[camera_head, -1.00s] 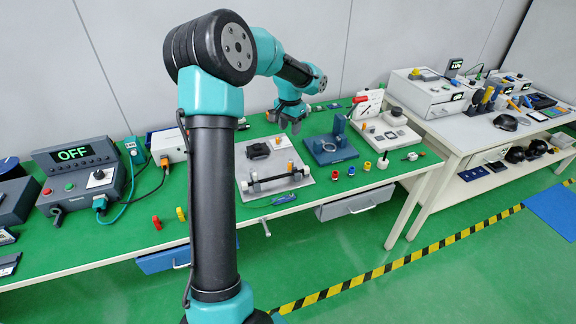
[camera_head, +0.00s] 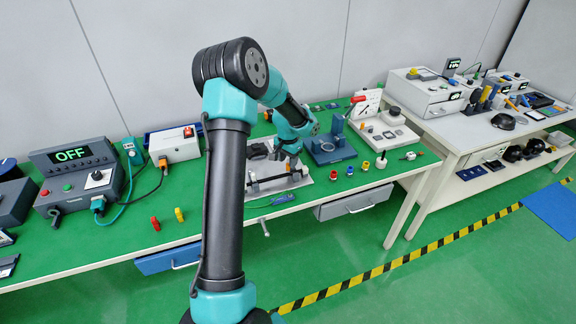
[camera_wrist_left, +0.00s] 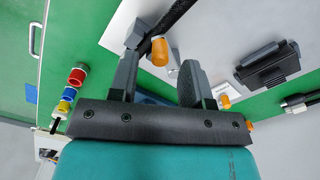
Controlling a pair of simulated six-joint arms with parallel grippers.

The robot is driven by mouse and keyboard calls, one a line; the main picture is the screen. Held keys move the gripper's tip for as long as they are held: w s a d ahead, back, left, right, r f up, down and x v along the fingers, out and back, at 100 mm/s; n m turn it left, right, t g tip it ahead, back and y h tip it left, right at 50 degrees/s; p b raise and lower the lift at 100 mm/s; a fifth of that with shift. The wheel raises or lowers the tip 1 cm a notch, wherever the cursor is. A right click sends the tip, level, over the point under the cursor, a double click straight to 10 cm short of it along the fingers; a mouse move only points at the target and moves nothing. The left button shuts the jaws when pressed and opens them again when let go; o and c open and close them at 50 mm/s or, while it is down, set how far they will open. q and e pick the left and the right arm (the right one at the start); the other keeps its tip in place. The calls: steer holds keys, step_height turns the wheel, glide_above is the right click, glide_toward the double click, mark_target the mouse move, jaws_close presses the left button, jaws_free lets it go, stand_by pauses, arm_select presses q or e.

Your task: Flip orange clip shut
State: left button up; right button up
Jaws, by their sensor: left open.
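In the left wrist view an orange clip (camera_wrist_left: 160,52) stands up beside a grey block (camera_wrist_left: 139,33) that carries a black rod (camera_wrist_left: 176,14). A second orange piece (camera_wrist_left: 224,102) shows beyond the right finger. My left gripper (camera_wrist_left: 160,68) is open, its fingers on either side of the near orange clip in the picture; I cannot tell whether they touch it. In the head view my left gripper (camera_head: 285,153) hangs low over the light plate (camera_head: 298,182) with the black rod (camera_head: 272,183) and hides part of it. My right gripper is not in view.
A blue fixture (camera_head: 329,150) stands to the right of the plate. Small red, blue and yellow parts (camera_head: 381,160) lie further right. A blue tool (camera_head: 282,199) lies near the table's front edge. A box reading OFF (camera_head: 75,170) is at the left.

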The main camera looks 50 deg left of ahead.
arm_select(q)
steer(key=shift+f, duration=1.5)
jaws_close()
